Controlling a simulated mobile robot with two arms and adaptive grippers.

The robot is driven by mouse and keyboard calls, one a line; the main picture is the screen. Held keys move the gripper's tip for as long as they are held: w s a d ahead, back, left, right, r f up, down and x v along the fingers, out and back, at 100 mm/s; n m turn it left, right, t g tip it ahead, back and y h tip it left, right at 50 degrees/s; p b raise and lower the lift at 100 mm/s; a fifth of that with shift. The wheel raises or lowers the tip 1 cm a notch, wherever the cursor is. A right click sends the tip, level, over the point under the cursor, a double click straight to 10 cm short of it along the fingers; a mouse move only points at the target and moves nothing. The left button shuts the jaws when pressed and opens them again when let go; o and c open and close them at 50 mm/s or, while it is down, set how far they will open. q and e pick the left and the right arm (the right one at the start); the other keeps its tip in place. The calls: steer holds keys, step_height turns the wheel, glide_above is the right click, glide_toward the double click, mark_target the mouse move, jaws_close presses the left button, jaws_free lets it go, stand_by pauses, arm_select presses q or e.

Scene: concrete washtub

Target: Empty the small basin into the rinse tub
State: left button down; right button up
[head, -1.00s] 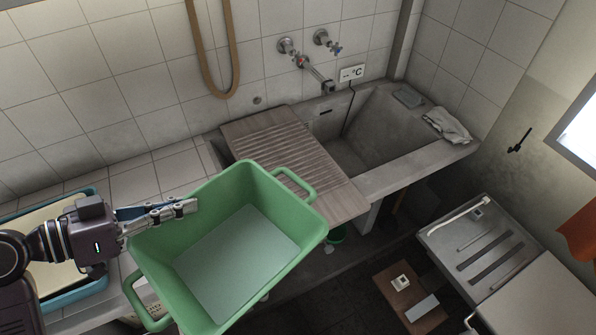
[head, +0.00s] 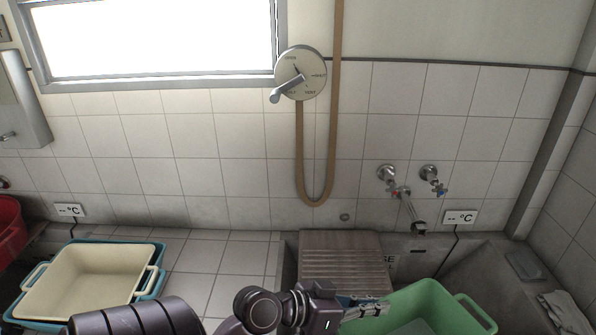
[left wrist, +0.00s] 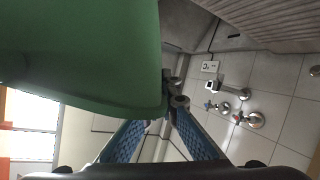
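A green basin (head: 440,308) with loop handles is at the lower edge of the head view, partly cut off, with a pale grey-green surface inside. My left gripper (head: 368,307) is at its left rim. In the left wrist view, the basin's green wall (left wrist: 90,60) fills the upper left, and the blue-padded fingers (left wrist: 173,100) close together at its edge. The concrete tub (head: 470,262) lies behind and right of the basin; its floor is mostly hidden. My right gripper is not in view.
A ribbed washboard (head: 345,262) lies left of the tub opening. Wall taps (head: 408,190) and a spout are above the tub. A cream basin (head: 85,280) sits in a blue one (head: 150,290) on the tiled counter. A cloth (head: 565,312) lies on the right rim.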

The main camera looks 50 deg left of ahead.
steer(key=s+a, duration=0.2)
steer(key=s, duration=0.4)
arm_select(q)
steer(key=s+a+f+n+g+y+b, duration=0.1)
steer(key=s+a+f+n+y+b, duration=0.2)
steer(key=s+a+n+y, duration=0.35)
steer(key=s+a+f+n+g+y+b, duration=0.1)
steer(key=s+a+f+n+y+b, duration=0.25)
steer(key=a+n+y, duration=0.6)
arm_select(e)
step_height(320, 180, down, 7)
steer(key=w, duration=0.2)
arm_select(q)
steer(key=w+a+r+m+g+h+p, duration=0.1)
steer(key=w+a+r+m+p, duration=0.1)
steer(key=w+r+m+p, duration=0.2)
steer(key=w+p, duration=0.2)
steer(key=p, duration=0.2)
steer(key=shift+g+h+p, duration=0.3)
steer(key=shift+g+p, duration=0.1)
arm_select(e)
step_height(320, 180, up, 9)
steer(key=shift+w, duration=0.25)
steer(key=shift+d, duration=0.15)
